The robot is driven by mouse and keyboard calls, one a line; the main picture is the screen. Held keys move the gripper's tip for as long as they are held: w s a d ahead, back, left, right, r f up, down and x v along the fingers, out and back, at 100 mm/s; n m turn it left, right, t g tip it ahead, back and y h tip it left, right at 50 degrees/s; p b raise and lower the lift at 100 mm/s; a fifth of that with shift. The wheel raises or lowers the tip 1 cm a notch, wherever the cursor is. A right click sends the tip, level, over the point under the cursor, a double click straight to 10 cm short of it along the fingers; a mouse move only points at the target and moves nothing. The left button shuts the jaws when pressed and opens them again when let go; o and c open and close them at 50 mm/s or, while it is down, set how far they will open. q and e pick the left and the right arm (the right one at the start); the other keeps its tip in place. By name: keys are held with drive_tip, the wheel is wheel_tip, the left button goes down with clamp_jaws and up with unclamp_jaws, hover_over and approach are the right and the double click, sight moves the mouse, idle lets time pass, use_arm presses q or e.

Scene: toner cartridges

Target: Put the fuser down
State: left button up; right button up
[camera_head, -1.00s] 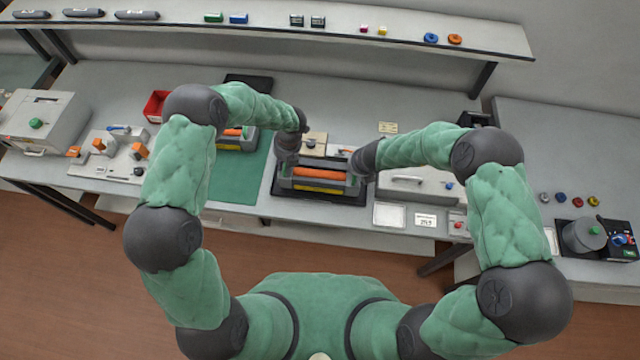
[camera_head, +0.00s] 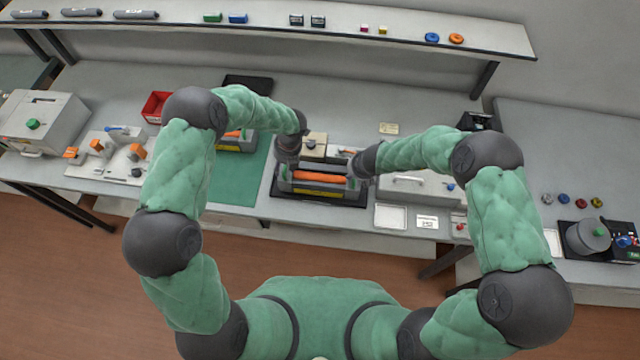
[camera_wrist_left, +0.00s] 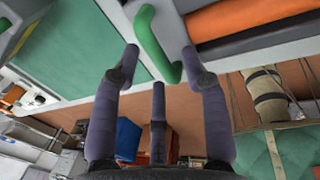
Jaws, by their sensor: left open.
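The fuser (camera_head: 320,187) is a grey unit with a long orange roller, a yellow label and green end handles. It rests level on a black tray (camera_head: 318,201) on the bench. My left gripper (camera_head: 287,158) is at its left end. In the left wrist view, my left gripper (camera_wrist_left: 160,65) has its fingers spread on both sides of the fuser's green handle (camera_wrist_left: 155,42), not closed on it. My right gripper (camera_head: 357,172) is at the fuser's right end; its fingers are too small and hidden to judge.
A green mat (camera_head: 235,190) with a similar orange-roller unit (camera_head: 235,143) lies to the left. A beige block (camera_head: 314,146) stands behind the fuser. A grey-white box (camera_head: 420,186) and small trays are to the right. A shelf (camera_head: 350,35) runs above the bench.

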drive_tip(key=shift+s+r, duration=0.1)
drive_tip(key=shift+r, duration=0.35)
use_arm(q)
wheel_tip(320, 180, up, 11)
drive_tip(key=d, duration=0.2)
drive_tip(key=shift+d+r, duration=0.15)
use_arm(e)
drive_tip(key=v, duration=1.1)
drive_tip(key=shift+s, duration=0.15)
use_arm(q)
drive_tip(key=shift+s, duration=0.1)
